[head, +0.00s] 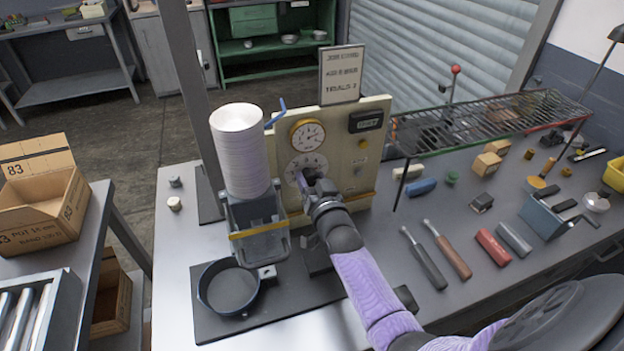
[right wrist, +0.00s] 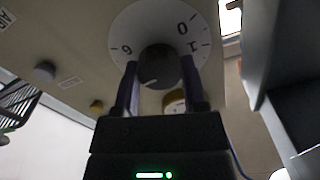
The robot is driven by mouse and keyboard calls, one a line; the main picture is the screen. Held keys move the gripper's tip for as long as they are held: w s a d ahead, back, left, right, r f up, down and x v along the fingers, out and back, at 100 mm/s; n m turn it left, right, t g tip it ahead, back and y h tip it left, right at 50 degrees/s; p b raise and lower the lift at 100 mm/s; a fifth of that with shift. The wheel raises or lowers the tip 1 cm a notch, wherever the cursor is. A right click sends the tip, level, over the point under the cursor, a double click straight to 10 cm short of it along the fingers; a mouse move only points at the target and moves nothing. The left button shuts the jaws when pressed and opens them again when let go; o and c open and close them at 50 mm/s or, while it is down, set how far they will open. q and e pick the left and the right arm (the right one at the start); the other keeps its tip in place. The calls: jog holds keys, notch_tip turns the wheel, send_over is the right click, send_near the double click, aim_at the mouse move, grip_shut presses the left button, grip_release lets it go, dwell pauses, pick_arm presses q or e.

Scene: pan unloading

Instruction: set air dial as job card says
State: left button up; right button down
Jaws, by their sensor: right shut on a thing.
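The air dial has a white numbered face (head: 303,166) low on a cream panel (head: 357,155), under a round gauge (head: 307,134). In the right wrist view its dark round knob (right wrist: 158,64) sits on the white face (right wrist: 160,27), where a 0, a 1 and a 6 or 9 show. My right gripper (head: 311,181) is shut on the knob, one finger on each side; it also shows in the right wrist view (right wrist: 159,82). The knob's pointer is hard to make out. The job card (head: 342,75) stands above the panel; its lines are too blurred to read surely. My left gripper is out of view.
Left of the dial stand a tall white stack (head: 239,150) and a clear bin (head: 257,225), with a dark pan (head: 230,287) in front. Tools and blocks lie on the bench at right, below a wire rack (head: 480,120). A cardboard box (head: 42,210) is at far left.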

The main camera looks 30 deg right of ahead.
jog(key=shift+f, duration=0.1)
jog(key=shift+c, duration=0.7)
grip_release()
jog(key=shift+s, duration=0.1)
jog(key=p+v, duration=0.2)
jog(key=v, duration=0.7)
jog(key=shift+s, duration=0.4)
